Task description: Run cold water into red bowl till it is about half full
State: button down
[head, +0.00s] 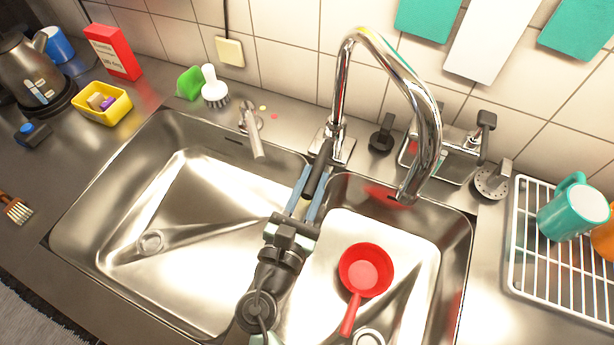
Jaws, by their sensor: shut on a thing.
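The red bowl (366,270), with a long handle, sits in the right sink basin (425,235). Its inside shows a paler red disc; I cannot tell whether it holds water. The tall chrome tap (428,125) arches over this basin, its spout end behind and right of the bowl. No stream of water shows. My gripper (311,185) is at the divider between the basins, near the tap's base. Its blue fingers are shut on a dark bar-shaped handle (320,165), which they partly hide. I cannot tell clearly how the handle joins the tap.
The left basin (190,200) is empty. A metal lever (251,132) stands behind it, beside a brush (213,88) and green sponge (190,83). A white rack (530,265) holds mugs.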

jog(key=shift+s+d+n+t+y, duration=0.15)
jog(key=shift+d+n+y, duration=0.25)
jog(key=shift+y, duration=0.2)
jog(key=shift+s+d+n+t+y, duration=0.15)
jog(key=shift+d+n+y, duration=0.25)
jog(key=shift+y, duration=0.2)
jog(key=shift+w, duration=0.1)
jog(key=c, duration=0.7)
grip_release()
jog(key=s+a+b, duration=0.2)
jog(key=s+b, duration=0.1)
jog(key=s, duration=0.9)
jog(key=shift+s+a, duration=0.3)
jog(key=shift+s, duration=0.1)
